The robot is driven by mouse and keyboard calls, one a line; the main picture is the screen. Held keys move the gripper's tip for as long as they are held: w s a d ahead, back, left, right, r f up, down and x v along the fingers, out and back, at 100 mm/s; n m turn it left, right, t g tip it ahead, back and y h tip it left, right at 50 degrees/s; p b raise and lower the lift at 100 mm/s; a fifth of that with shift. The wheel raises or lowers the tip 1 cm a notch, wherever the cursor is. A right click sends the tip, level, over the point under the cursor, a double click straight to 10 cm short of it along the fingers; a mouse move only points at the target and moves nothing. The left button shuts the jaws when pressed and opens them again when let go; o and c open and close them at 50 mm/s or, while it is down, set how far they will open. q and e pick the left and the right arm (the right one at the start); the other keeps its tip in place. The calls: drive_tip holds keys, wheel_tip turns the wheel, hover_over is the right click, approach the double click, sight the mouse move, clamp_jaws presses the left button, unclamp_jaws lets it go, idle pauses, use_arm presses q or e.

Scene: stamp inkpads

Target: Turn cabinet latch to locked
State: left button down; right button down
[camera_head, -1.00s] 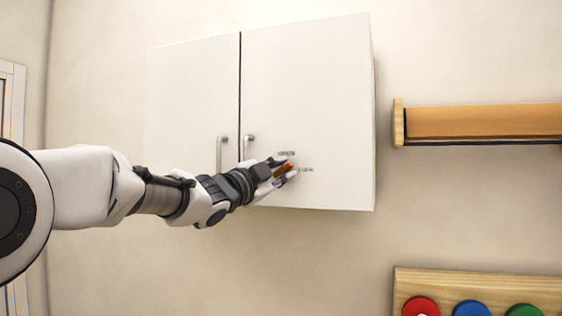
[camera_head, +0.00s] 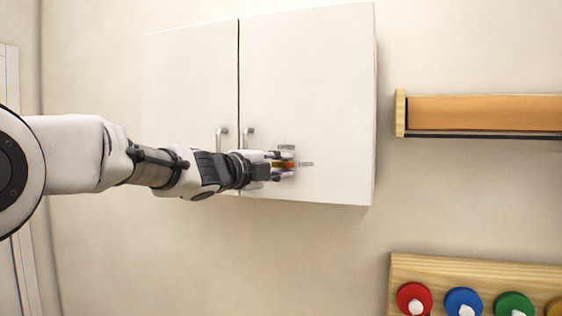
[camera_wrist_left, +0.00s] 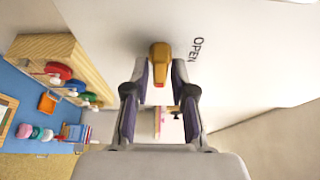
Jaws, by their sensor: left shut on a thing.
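A white two-door cabinet (camera_head: 310,70) hangs on the wall. Its orange-brown latch (camera_head: 284,166) is on the right door, right of the handles. My left gripper (camera_head: 285,165) is shut on the latch, fingers on its two sides. In the left wrist view, the latch (camera_wrist_left: 160,54) sits between the fingertips (camera_wrist_left: 160,78), its red tip pointing down in the picture. The OPEN label (camera_wrist_left: 195,49) is beside it. In the head view, one label (camera_head: 287,147) is above the latch and another (camera_head: 306,164) is right of it, both unreadable; the latch lies about level, towards the right one.
Two metal door handles (camera_head: 248,140) stand close to my left wrist. A wooden shelf (camera_head: 480,115) is on the wall at the right. A wooden rack (camera_head: 440,267) with red, blue and green round pieces is below it. The wall under the cabinet is clear.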

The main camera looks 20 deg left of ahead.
use_arm(q)
drive_tip(key=shift+r, duration=0.15)
drive_tip(key=c, duration=1.3)
unclamp_jaws()
drive_tip(key=shift+o, duration=0.7)
drive_tip(key=shift+w, duration=0.15)
